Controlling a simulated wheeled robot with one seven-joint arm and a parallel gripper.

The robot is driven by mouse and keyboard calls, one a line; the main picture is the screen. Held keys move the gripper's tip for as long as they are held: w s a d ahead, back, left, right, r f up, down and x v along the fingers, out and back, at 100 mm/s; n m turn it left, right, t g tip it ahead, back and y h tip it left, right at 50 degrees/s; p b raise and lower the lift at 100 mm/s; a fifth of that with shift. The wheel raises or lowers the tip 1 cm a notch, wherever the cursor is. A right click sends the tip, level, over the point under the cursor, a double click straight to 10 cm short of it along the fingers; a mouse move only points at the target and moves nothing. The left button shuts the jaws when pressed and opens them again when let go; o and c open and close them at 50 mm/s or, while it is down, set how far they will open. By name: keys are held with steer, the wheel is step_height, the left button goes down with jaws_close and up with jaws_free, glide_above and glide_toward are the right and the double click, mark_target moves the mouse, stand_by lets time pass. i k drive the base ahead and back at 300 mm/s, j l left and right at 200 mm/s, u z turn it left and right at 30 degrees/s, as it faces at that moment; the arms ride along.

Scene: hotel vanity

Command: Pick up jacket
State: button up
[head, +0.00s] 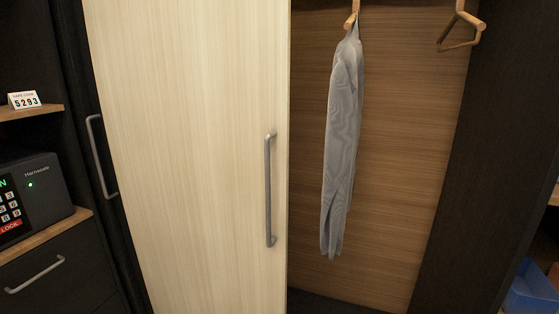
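A light grey-blue jacket (342,140) hangs on a wooden hanger (351,18) inside the wardrobe. It hangs straight down, seen nearly edge-on, in front of the brown wood back panel. Its lower end is clear of the wardrobe floor. The hanger's upper part is cut off by the top of the head view. My gripper is not in view.
A pale wooden door panel (195,140) with a metal handle (269,190) covers the wardrobe's left part. An empty hanger (461,28) hangs at right. A dark side wall (478,170) bounds the opening. A safe (38,195) and shelves stand at left.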

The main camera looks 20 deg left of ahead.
mark_target(347, 80)
steer(key=i+j, duration=0.1)
steer(key=j, duration=0.4)
steer(key=i+j, duration=0.1)
steer(key=j, duration=0.45)
steer(key=i+j, duration=0.15)
steer(key=j, duration=0.35)
steer(key=i+l, duration=0.1)
steer(key=l, duration=0.45)
